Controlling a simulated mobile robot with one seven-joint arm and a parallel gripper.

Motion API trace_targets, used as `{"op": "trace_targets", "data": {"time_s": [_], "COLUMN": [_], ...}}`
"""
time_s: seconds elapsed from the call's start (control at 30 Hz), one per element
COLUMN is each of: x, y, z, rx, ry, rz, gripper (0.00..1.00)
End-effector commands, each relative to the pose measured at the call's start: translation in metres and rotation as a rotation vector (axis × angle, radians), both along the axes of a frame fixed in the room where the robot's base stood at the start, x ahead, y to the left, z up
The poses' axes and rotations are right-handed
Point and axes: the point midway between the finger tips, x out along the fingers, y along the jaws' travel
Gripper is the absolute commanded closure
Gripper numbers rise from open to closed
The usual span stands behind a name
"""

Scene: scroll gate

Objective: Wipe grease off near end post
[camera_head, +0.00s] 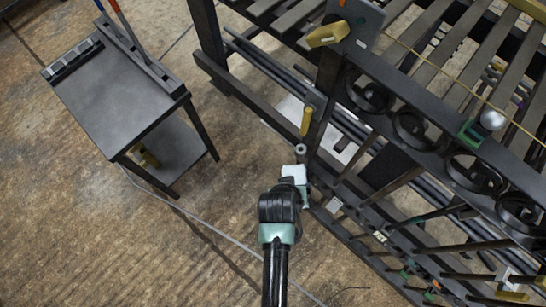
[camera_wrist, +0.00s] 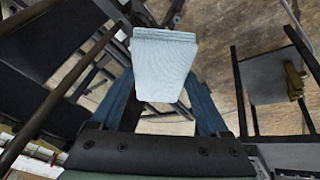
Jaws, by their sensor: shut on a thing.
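A folded pale blue-white cloth (camera_head: 293,171) is held at the tip of my gripper (camera_head: 299,185). In the wrist view the cloth (camera_wrist: 163,70) sits between the two dark blue fingers (camera_wrist: 160,98), which are shut on it. The near end post (camera_head: 327,88) appears as the dark upright at the left end of the scrollwork gate. The cloth is just left of its lower part; I cannot tell whether they touch. I cannot make out grease on the post.
A dark trolley (camera_head: 115,95) with tools in its rear rack stands to the left. Scroll rings (camera_head: 413,130) and dark bars fill the right. A yellow-handled item (camera_head: 306,121) is close above the cloth. The concrete floor (camera_head: 120,245) is mostly clear, with a cable across it.

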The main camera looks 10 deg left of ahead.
Motion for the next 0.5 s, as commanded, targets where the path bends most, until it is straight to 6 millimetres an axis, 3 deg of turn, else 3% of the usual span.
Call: {"op": "trace_targets", "data": {"time_s": [0.03,0.5], "x": [0.004,0.027], "y": [-0.001,-0.011], "z": [-0.026,-0.115], "rx": [-0.029,-0.353], "ry": [-0.008,-0.095], "rz": [0.021,0.219], "gripper": [0.66,0.66]}}
